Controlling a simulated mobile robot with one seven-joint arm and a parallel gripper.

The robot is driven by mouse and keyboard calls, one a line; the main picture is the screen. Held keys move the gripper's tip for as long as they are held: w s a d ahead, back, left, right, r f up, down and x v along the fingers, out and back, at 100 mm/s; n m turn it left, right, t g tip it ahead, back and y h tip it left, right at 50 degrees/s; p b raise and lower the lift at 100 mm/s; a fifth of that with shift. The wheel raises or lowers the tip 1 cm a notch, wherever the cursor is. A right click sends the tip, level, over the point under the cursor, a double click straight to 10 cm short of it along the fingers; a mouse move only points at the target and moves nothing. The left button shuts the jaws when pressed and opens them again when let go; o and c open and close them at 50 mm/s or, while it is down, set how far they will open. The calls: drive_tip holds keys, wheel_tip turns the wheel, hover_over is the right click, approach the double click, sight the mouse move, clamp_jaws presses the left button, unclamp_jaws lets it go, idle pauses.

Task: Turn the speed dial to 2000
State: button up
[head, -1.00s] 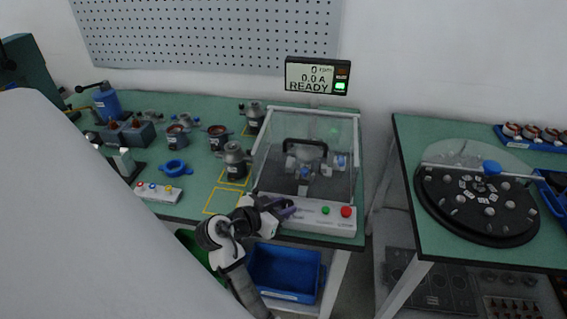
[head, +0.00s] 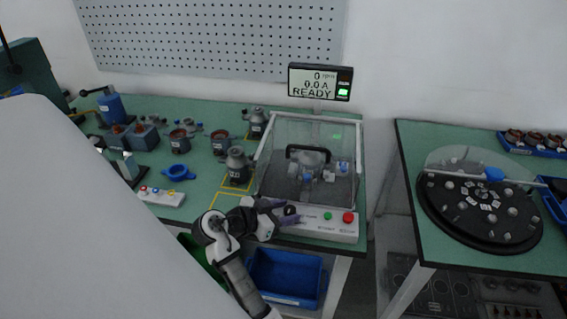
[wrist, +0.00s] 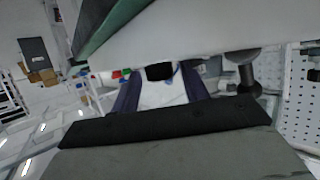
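The speed dial (wrist: 160,72) shows in the wrist view as a black knob on the white control panel (head: 318,228) of the test station. My gripper (head: 284,212) is at the left end of this panel in the head view. Its purple fingers (wrist: 160,92) are apart, one on each side of the dial, with gaps between them and the knob. The gripper is open and holds nothing. The dial's scale marks cannot be read.
A green button (head: 327,216) and a red button (head: 348,217) sit right of the dial. A clear cover (head: 335,140) with a black handle (head: 308,152) stands behind the panel. A dark motor (head: 238,167) stands to the left. A blue bin (head: 285,277) is below.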

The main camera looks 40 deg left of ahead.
drive_tip(key=shift+o, duration=0.3)
drive_tip(key=shift+s+r, duration=0.1)
drive_tip(key=shift+s, duration=0.15)
drive_tip(key=p+v, duration=0.1)
drive_tip(key=v, duration=1.2)
drive_tip(key=shift+p, duration=0.35)
drive_tip(key=shift+s, duration=0.15)
drive_tip(key=shift+a, duration=0.1)
